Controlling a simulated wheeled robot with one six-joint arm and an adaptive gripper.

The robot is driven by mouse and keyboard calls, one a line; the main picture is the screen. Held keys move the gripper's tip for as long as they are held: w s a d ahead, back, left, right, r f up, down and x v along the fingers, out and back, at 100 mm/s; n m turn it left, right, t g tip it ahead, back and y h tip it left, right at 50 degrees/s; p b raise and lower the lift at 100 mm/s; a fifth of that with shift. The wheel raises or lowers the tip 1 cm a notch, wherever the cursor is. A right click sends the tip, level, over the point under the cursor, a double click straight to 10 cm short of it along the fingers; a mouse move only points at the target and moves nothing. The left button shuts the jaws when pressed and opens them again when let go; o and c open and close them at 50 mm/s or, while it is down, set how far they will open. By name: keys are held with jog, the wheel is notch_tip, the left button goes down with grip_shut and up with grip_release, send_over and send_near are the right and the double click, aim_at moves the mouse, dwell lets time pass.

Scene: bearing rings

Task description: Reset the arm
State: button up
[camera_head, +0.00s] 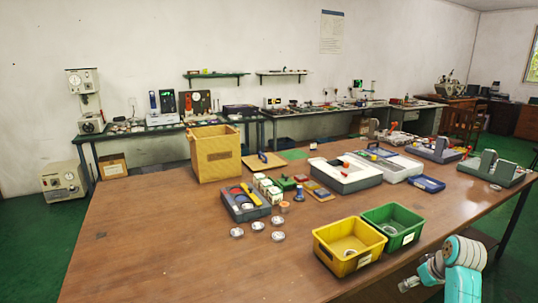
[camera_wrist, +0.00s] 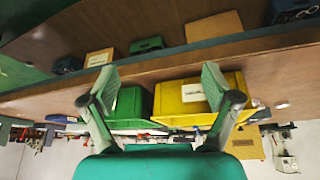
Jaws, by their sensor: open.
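My gripper (camera_wrist: 158,82) is open, with its two fingers spread and nothing between them in the wrist view. In the head view my teal arm is at the bottom right, low by the table's front edge, and the gripper end (camera_head: 408,284) shows only in part. The wrist picture is upside down, with the table edge across it. A yellow bin (camera_head: 343,262) and a green bin (camera_head: 405,240) stand side by side on the table near the arm. Both also show beyond the fingers in the wrist view, the green bin (camera_wrist: 130,103) and the yellow bin (camera_wrist: 190,120).
A tan box (camera_head: 215,153), a white and grey machine (camera_head: 345,173) and grey fixtures (camera_head: 490,172) stand farther back. The table's (camera_head: 150,235) left front is clear.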

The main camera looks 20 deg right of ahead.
jog(key=a+f+t+h, duration=0.1)
jog(key=a+f+t, duration=0.1)
jog(key=a+f, duration=1.25)
jog(key=s+a+f+t, duration=0.1)
jog(key=s+a+f, duration=0.1)
jog(key=s+a, duration=0.4)
jog(key=s+a+f+t, duration=0.1)
jog(key=s+a+f, duration=0.2)
jog(key=a, duration=0.5)
jog(key=s+a+r+n+t, duration=0.1)
jog(key=s+a+r+t, duration=0.25)
jog(key=s+a, duration=0.9)
jog(key=s+a+r+n+t+y, duration=0.1)
jog(key=s+a+r+t+y, duration=0.1)
jog(key=s+r, duration=1.2)
jog(key=shift+s+a+r+n, duration=0.2)
jog(key=shift+a+r+n, duration=0.1)
jog(key=shift+a, duration=0.5)
jog(key=shift+t, duration=0.25)
